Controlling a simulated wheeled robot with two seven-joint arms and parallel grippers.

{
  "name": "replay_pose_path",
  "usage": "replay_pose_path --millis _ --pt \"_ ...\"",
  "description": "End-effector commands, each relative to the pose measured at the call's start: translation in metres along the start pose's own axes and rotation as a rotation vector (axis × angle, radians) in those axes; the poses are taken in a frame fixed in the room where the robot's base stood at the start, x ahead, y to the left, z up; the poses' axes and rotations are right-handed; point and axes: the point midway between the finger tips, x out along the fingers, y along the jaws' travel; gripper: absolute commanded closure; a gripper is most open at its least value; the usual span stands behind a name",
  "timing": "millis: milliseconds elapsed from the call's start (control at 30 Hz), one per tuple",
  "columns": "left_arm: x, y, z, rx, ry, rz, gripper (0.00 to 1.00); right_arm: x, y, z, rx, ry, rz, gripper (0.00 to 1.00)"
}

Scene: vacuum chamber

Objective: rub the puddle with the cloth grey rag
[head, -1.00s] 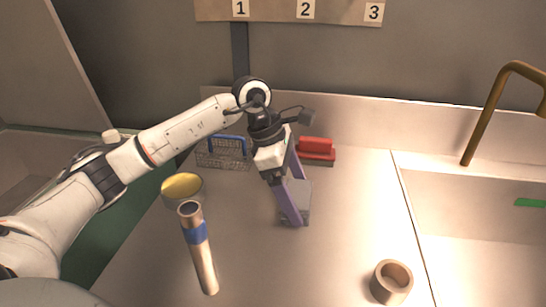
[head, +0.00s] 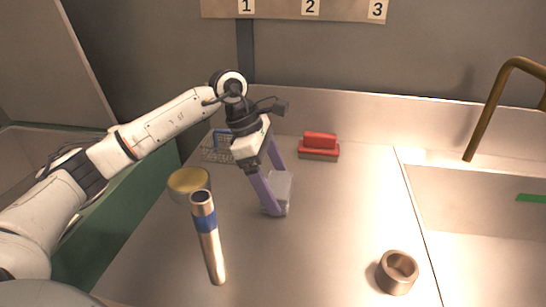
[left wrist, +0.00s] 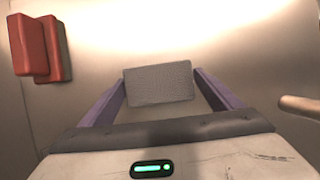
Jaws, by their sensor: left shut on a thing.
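My left gripper (head: 276,199) reaches down over the middle of the counter. Its purple fingers are shut on the grey rag (head: 284,190), low at or just above the counter; contact cannot be told. In the left wrist view the rag (left wrist: 158,84) is a grey textured block-like piece between the fingertips. I cannot make out the puddle; the rag or gripper may hide it. My right gripper is not in view.
A metal tube with a blue band (head: 207,238) stands front left of the rag, a yellow-topped round container (head: 189,181) behind it. A wire basket (head: 218,152) and red brush-like block (head: 319,146) are at the back. A metal cup (head: 397,272) stands front right, beside the sink (head: 470,205).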

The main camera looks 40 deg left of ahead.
Motion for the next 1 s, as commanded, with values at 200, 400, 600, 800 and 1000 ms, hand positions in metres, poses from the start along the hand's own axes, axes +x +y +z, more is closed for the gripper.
replay_pose_path --millis 200,400,600,800,1000 --pt "-0.028 -0.001 0.007 -0.004 0.001 0.001 0.33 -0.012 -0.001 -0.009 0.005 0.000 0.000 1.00" --pt "-0.046 -0.001 0.012 -0.008 0.001 0.003 0.33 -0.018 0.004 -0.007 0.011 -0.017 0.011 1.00" --pt "-0.064 -0.001 0.016 -0.013 0.000 0.007 0.33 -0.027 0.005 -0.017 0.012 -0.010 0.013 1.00" --pt "-0.077 -0.001 0.020 -0.017 0.000 0.007 0.33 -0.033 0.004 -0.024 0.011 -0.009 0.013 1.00" --pt "-0.078 -0.002 0.020 -0.018 0.000 0.007 0.33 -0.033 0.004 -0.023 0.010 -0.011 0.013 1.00"
